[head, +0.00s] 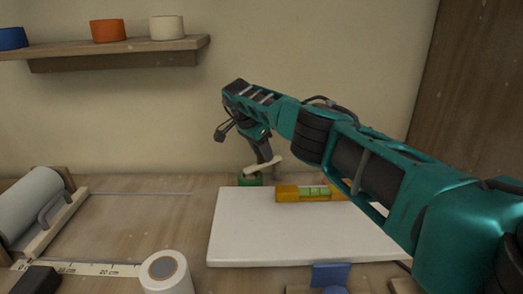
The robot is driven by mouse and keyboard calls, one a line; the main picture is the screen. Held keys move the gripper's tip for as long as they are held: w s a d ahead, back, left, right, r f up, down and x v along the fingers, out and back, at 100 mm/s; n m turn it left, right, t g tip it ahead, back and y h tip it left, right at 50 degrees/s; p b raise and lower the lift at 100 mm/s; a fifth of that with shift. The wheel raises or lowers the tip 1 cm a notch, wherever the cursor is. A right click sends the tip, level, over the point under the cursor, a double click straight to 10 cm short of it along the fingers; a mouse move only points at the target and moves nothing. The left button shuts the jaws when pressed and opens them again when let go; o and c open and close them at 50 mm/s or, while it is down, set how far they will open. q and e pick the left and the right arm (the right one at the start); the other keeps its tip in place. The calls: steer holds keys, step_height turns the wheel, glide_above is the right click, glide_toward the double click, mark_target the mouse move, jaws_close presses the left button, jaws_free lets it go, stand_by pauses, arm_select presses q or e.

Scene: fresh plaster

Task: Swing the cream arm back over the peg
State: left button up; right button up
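The cream arm (262,166) is a short, pale, slanted bar near the back edge of the white board, its right end higher than its left. A green part (249,180) sits just below its left end. My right gripper (265,155) reaches in from the right and points down, its dark fingertips right at or just behind the cream arm. I cannot tell whether they touch it or grip it, nor how far apart the fingers are. I cannot make out the peg. My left gripper is not in view.
A white board (290,235) lies on the wooden bench, with a yellow level (290,193) on it, partly behind my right arm. A white roll (165,272), a ruler (95,268) and a large roll in a holder (32,200) are left. A shelf (120,48) holds tape rolls.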

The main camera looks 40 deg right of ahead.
steer(key=v, duration=1.3)
steer(key=shift+p, duration=0.45)
steer(key=shift+s+f, duration=0.1)
steer(key=shift+f, duration=0.05)
